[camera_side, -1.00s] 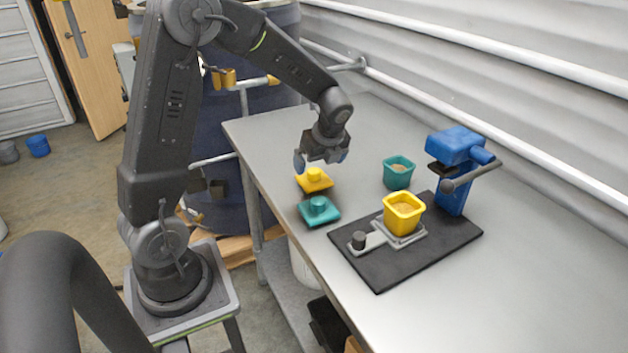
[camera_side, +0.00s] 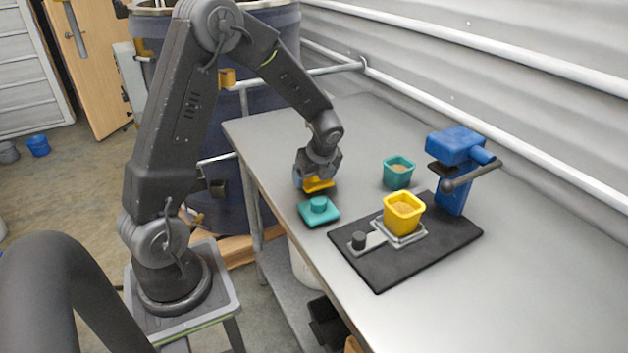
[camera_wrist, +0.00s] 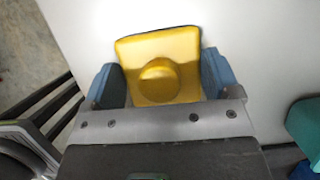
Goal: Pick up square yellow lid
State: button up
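The square yellow lid (camera_side: 318,185) lies on the grey table near its left edge, with my gripper (camera_side: 315,181) down over it. In the wrist view the yellow lid (camera_wrist: 160,62) shows its round knob between the two blue fingertips of my gripper (camera_wrist: 163,84). The fingers stand apart on either side of the knob, and I see a gap between the knob and each finger. The gripper's body hides the knob and most of the lid in the side view.
A teal lid (camera_side: 319,211) lies close in front of the yellow one. A teal pot (camera_side: 398,173) stands behind. The far tabletop is clear.

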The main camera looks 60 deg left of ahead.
jog(key=c, duration=0.4)
jog(key=shift+r, duration=0.1)
